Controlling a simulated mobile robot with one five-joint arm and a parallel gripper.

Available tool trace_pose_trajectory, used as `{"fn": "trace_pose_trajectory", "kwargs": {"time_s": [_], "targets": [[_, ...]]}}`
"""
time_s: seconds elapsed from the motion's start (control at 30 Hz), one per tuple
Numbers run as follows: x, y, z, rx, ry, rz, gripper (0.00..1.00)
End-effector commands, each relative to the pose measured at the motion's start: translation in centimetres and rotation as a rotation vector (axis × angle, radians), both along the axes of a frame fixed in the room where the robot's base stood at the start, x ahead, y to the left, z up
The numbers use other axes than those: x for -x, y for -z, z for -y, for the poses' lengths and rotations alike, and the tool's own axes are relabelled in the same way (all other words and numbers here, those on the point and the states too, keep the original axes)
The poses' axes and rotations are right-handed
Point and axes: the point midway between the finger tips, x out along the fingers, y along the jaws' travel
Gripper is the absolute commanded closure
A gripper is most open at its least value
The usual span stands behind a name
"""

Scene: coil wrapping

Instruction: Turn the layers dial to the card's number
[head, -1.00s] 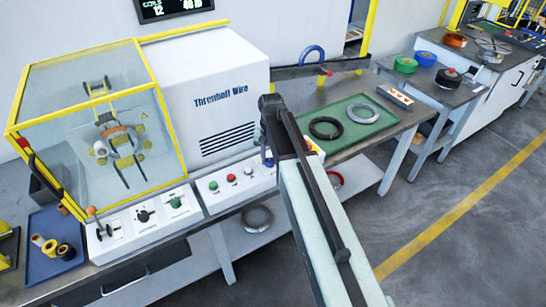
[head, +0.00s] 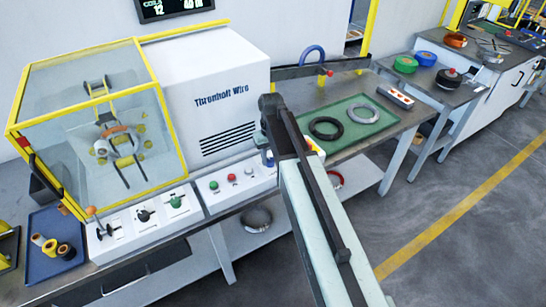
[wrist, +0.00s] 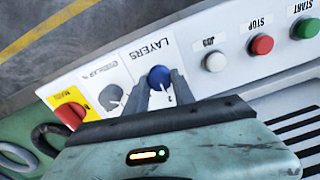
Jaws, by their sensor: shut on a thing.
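The blue layers dial (wrist: 159,77) sits on the white control panel, under the upside-down word LAYERS. My gripper (wrist: 160,90) has its two dark fingers on either side of the dial, shut on it. A small figure that looks like a 2 shows beside the dial, between the fingers. Other marks around the dial are hidden or too small to read. In the head view my gripper is at the panel's right end, mostly hidden by my arm. I cannot make out a card with a readable number.
A grey dial (wrist: 111,97) and a red main switch (wrist: 70,114) are to the left in the wrist view. The white jog (wrist: 215,62), red stop (wrist: 261,44) and green start (wrist: 306,28) buttons are to the right. A green mat (head: 350,141) with rings lies beside the machine.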

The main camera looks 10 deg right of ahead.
Motion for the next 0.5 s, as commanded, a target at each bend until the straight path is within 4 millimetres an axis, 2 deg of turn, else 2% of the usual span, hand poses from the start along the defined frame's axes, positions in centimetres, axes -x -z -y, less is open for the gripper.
{"fn": "trace_pose_trajectory", "kwargs": {"time_s": [0.23, 0.27, 0.33, 0.5], "targets": [[0.28, 0.06, 0.00, 0.000, 0.000, -0.008, 1.00], [0.28, 0.06, 0.00, 0.000, 0.000, -0.008, 0.67], [0.26, 0.05, 0.01, 0.001, 0.001, -0.007, 0.48], [0.17, 0.03, 0.03, 0.001, 0.001, -0.005, 0.48]]}}
